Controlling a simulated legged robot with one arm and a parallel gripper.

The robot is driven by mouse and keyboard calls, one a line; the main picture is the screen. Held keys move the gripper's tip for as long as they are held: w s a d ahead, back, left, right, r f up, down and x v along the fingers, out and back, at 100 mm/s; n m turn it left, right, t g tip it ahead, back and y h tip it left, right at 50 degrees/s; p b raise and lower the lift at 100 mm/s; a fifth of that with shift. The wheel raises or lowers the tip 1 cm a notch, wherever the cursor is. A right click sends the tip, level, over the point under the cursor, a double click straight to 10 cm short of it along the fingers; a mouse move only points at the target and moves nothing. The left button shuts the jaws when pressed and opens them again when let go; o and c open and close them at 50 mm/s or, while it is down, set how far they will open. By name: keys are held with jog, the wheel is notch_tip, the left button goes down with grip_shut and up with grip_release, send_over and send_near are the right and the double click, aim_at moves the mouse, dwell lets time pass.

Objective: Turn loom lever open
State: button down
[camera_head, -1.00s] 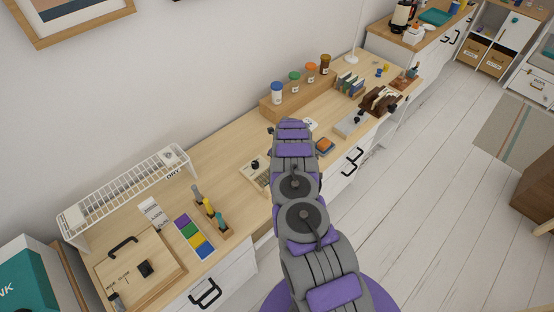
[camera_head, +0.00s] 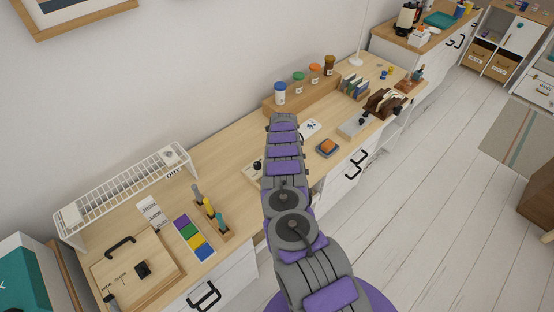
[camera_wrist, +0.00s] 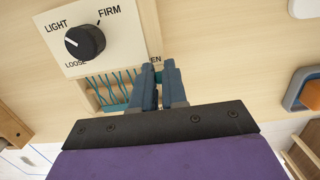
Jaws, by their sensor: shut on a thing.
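The loom (camera_wrist: 140,35) lies on the desk, its pale plate at the upper left of the wrist view. It carries a black dial (camera_wrist: 85,41) marked LIGHT, FIRM and LOOSE. Teal threads (camera_wrist: 108,86) run across an opening below the plate. My gripper (camera_wrist: 157,68) is over the loom's right part, its blue-grey fingers closed on the loom lever, which they mostly hide. The letters EN show just above the fingers; the rest of that word is covered. In the head view my arm hides the gripper and most of the loom (camera_head: 252,172).
An orange-topped blue-grey block (camera_head: 327,147) lies right of the loom. Colour swatches (camera_head: 193,238) and a holder with several tools (camera_head: 213,222) stand to the left. A wooden riser (camera_head: 300,93) with several jars stands behind.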

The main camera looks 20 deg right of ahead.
jog(key=c, duration=1.2)
grip_release()
jog(key=shift+o, duration=0.2)
notch_tip(320, 180, up, 17)
jog(key=s+p, duration=0.1)
jog(key=shift+s+d, duration=0.35)
jog(key=shift+a+r, duration=0.1)
